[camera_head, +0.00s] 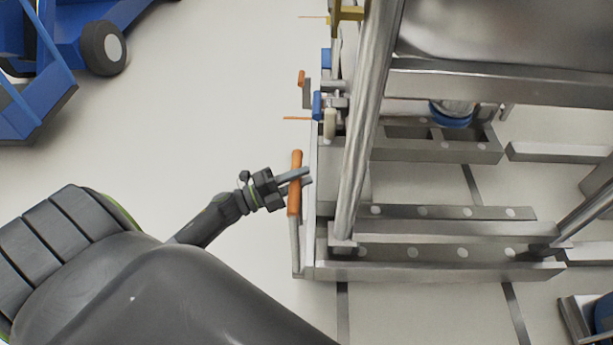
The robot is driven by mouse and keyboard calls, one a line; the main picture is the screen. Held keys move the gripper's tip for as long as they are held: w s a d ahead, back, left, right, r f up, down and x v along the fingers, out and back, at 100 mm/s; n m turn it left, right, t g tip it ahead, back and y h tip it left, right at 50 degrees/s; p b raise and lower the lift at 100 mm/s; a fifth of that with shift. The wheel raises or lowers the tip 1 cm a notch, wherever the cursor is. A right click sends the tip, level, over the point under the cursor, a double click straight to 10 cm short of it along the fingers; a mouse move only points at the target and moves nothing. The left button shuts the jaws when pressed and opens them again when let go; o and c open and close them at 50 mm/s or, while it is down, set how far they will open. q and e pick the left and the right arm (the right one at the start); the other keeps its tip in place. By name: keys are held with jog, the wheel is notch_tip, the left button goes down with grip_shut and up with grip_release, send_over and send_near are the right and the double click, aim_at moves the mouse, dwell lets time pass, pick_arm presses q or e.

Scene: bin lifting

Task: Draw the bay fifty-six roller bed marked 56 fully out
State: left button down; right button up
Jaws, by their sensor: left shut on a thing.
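The roller bed (450,252) is a low grey metal frame with pale round rollers along its rails, at the lower right of the head view. An upright orange handle (295,208) stands at its left end. My left gripper (302,175) is shut on the orange handle, with its fingers across the grip. No number 56 can be read from here. My right gripper is not in view.
A metal post (366,120) rises over the bed, below a large steel body (500,35). Blue and orange handles stand farther back. A blue wheeled vehicle (60,45) is at the upper left. The pale floor (200,120) left of the bed is clear.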

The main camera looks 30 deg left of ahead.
pick_arm(q)
jog(key=c, duration=1.2)
grip_release()
jog(key=shift+s+a, duration=0.2)
jog(key=shift+a, duration=0.05)
jog(key=shift+o, duration=0.2)
jog(key=shift+d, duration=0.1)
jog(key=shift+w+d, duration=0.1)
jog(key=v, duration=1.7)
jog(key=shift+s+p, duration=0.25)
jog(key=shift+p, duration=0.2)
